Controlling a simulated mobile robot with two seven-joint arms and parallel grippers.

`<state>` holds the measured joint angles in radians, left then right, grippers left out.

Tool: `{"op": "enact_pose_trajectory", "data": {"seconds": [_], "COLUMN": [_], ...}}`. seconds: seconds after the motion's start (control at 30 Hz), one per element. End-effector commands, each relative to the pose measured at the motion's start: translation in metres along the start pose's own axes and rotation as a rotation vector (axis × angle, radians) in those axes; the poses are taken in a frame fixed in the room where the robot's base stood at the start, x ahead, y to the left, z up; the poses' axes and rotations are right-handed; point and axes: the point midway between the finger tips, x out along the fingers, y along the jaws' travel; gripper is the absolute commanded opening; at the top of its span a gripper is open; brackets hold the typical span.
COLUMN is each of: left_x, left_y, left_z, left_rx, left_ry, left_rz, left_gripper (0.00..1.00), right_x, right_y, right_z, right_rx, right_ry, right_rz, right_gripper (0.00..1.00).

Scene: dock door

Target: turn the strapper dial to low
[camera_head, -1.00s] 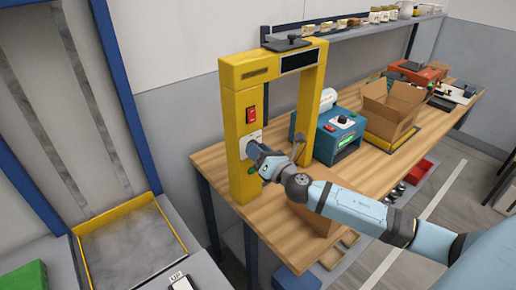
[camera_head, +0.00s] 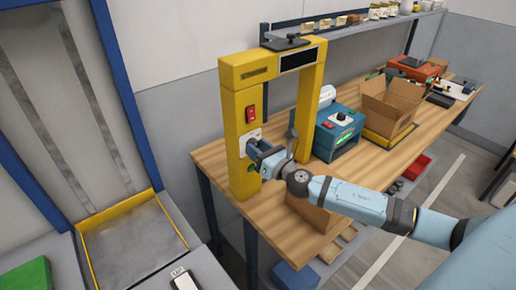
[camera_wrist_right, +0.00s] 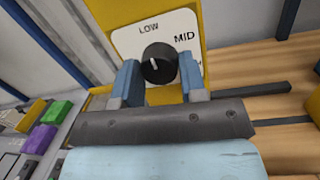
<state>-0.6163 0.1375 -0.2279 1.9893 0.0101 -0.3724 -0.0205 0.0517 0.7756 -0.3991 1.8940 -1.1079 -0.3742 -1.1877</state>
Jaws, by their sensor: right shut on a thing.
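The yellow strapper (camera_head: 237,120) is an arch on the wooden workbench. Its black dial (camera_wrist_right: 158,63) sits on a white plate (camera_wrist_right: 128,42) marked LOW and MID, with a third label mostly hidden by a finger. The dial's white mark stands nearly upright in the right wrist view, towards LOW. My right gripper (camera_wrist_right: 162,83) has one blue finger on each side of the dial and is shut on it. In the head view my right gripper (camera_head: 257,153) reaches the strapper's left post, and the dial is hidden there. My left gripper is not in view.
A red switch (camera_head: 251,114) sits above the plate. A teal machine (camera_head: 338,135) and an open cardboard box (camera_head: 389,107) stand on the workbench (camera_head: 282,222) to the right. A box lies under my right arm. A yellow-edged platform (camera_head: 132,240) is at the left.

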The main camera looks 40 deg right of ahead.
Motion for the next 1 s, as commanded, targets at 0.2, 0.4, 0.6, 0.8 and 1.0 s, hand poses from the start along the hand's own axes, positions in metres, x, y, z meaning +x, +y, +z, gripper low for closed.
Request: {"op": "enact_pose_trajectory", "data": {"seconds": [0.2,0.4,0.6,0.8,1.0], "left_x": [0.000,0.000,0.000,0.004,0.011], "left_y": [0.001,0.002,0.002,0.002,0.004], "left_z": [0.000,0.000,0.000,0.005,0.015], "left_rx": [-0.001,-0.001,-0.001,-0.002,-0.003], "left_ry": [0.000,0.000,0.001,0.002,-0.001], "left_rz": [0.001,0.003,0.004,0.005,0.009], "left_gripper": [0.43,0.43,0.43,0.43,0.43], "right_x": [0.000,0.000,-0.002,-0.025,-0.064], "right_y": [0.000,0.000,0.000,0.000,0.000], "right_z": [0.000,0.000,-0.001,-0.004,-0.004], "right_rx": [-0.001,0.000,0.000,0.000,-0.001], "right_ry": [0.000,0.000,0.000,0.003,0.003], "right_rz": [0.000,0.000,0.000,0.001,0.001], "right_gripper": [0.46,0.64,0.64,0.64,0.64]}}
